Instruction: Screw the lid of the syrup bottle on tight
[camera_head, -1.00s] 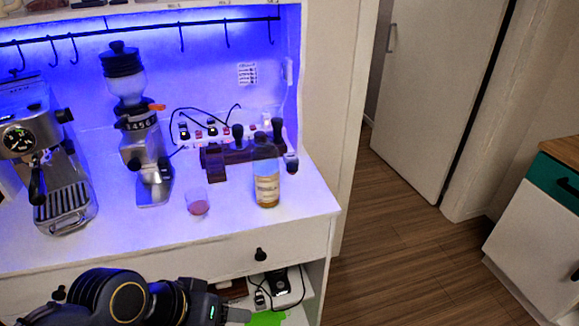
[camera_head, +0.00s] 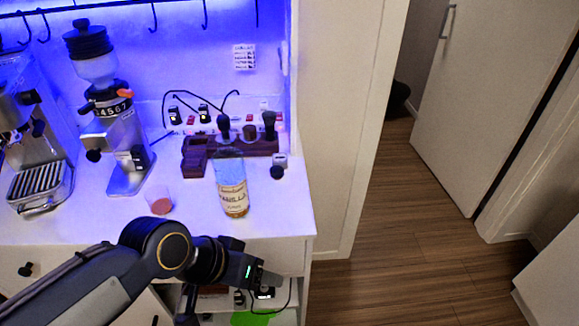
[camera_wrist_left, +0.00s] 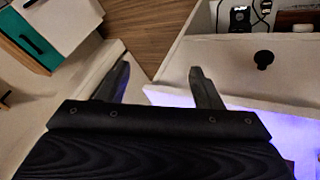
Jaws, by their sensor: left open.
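The syrup bottle (camera_head: 232,187) stands upright near the front right of the white counter in the head view. It is clear glass with a cream label and amber content. Its top lies against the dark wooden stand behind, so I cannot tell how the lid sits. My left gripper (camera_head: 268,281) is below the counter top, in front of the cabinet and apart from the bottle. In the left wrist view its two fingers (camera_wrist_left: 158,88) are spread wide with nothing between them. The bottle is not in the wrist view. My right gripper is not in view.
A small glass with reddish liquid (camera_head: 159,200) stands left of the bottle. A grinder (camera_head: 118,140) and an espresso machine (camera_head: 35,150) are further left. A wooden stand with tampers (camera_head: 195,157) is behind the bottle. Open floor (camera_head: 400,230) lies to the right.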

